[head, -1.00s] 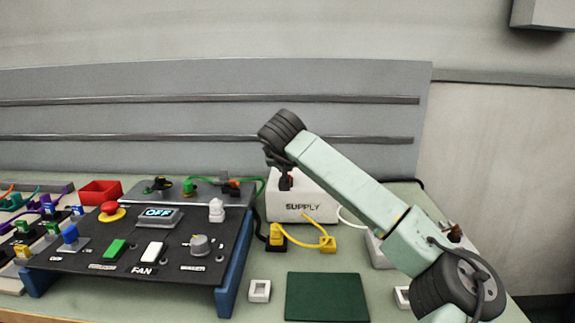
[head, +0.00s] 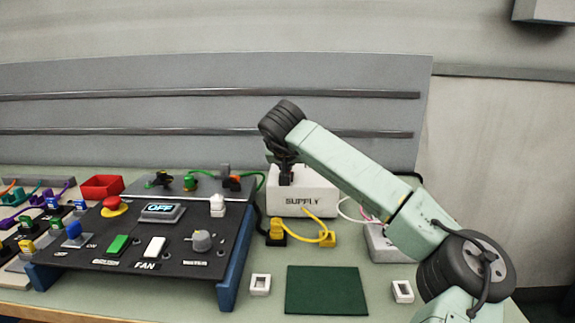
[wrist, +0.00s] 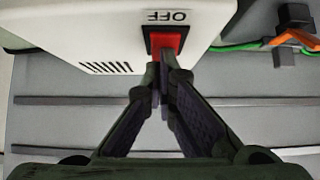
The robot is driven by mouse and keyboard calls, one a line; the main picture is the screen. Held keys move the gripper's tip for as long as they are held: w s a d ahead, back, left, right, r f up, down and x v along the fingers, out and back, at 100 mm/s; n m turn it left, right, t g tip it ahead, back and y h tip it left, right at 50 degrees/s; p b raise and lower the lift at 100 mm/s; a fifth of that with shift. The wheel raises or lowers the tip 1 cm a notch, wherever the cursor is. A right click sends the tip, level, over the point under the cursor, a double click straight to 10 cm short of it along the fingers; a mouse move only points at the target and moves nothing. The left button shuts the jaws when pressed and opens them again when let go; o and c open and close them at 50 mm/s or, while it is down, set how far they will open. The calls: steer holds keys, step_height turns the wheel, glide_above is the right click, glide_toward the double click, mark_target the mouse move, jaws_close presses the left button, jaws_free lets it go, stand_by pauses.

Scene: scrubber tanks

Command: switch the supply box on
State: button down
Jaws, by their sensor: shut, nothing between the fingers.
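The white supply box (head: 302,202), lettered SUPPLY on its front, stands at the back of the bench in the head view. In the wrist view the box (wrist: 110,22) fills the upper left, with a red rocker switch (wrist: 165,42) in a dark frame beside the word OFF. My gripper (wrist: 163,72) is shut and empty, its fingertips at the red switch and overlapping its edge; whether they touch it I cannot tell. In the head view my gripper (head: 286,178) points down over the box's top left, and hides the switch there.
Left stands a black control panel (head: 130,240) with buttons, a knob and a display reading OFF. Yellow plugs and a cable (head: 305,232) lie before the box. A green mat (head: 326,290) lies in front. A green cable (wrist: 240,47) runs beside the box.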

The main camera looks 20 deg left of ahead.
steer(key=shift+f, duration=0.15)
steer(key=r+p, duration=0.2)
steer(key=r, duration=0.1)
steer(key=r+p, duration=0.1)
steer(key=r, duration=0.1)
steer(key=shift+s, duration=0.35)
steer(key=f+b+v, duration=0.1)
steer(key=b+v, duration=0.2)
steer(key=v, duration=0.6)
steer(key=shift+s+d+r, duration=0.15)
steer(key=shift+s+d, duration=0.1)
steer(key=shift+s, duration=0.35)
steer(key=shift+a, duration=0.1)
